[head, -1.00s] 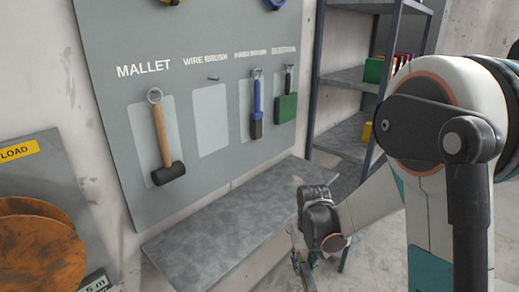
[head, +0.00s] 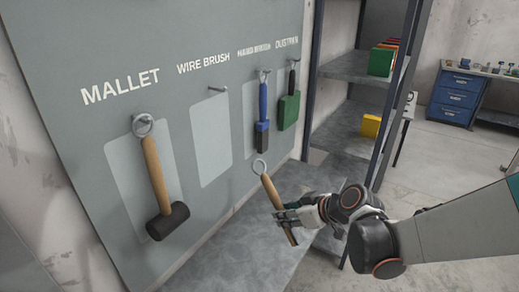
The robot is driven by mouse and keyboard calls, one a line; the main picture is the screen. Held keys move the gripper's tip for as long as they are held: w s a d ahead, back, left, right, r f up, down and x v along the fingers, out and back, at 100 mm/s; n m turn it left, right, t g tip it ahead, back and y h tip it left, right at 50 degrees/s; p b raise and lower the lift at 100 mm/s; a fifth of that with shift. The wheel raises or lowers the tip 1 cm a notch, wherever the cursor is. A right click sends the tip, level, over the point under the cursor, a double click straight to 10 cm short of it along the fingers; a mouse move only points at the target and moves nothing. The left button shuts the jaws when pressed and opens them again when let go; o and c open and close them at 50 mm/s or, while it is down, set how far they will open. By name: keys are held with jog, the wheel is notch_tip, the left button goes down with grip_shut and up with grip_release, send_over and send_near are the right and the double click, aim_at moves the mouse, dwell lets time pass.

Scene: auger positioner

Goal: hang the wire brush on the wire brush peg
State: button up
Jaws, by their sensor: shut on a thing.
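The wire brush (head: 270,190) has a wooden handle with a metal ring at its top end. It is tilted, ring up and to the left, in front of the board. My gripper (head: 287,217) is shut on it low on the handle, and the fingers hide part of it. The bristles cannot be made out. The wire brush peg (head: 217,90) sticks out bare under the "WIRE BRUSH" label, above a pale empty outline. The ring is apart from the peg, lower and to the right in the picture.
A mallet (head: 157,180) hangs left of the peg. A blue-handled brush (head: 262,115) and a green dustpan (head: 288,110) hang to the right. A grey ledge (head: 240,245) lies below the board. A shelf rack (head: 350,65) stands close on the right.

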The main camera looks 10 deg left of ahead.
jog(key=a+r+n+t+y+p, duration=0.1)
jog(key=a+r+y, duration=0.3)
jog(key=r, duration=0.5)
jog(key=a+r+n+y+p, duration=0.1)
jog(key=a+r+y, duration=0.3)
jog(key=r, duration=0.6)
jog(key=shift+f+b+x, duration=0.15)
jog(key=shift+f+x, duration=0.1)
jog(key=shift+x, duration=1.5)
jog(key=shift+f+b+x, duration=0.1)
jog(key=shift+f+x, duration=0.2)
jog(key=shift+x, duration=1.5)
jog(key=shift+f+b+x, duration=0.15)
jog(key=shift+f+x, duration=0.1)
jog(key=shift+x, duration=1.5)
jog(key=shift+w+d, duration=0.1)
jog(key=shift+w, duration=0.1)
jog(key=o, duration=1.2)
jog(key=shift+d, duration=0.1)
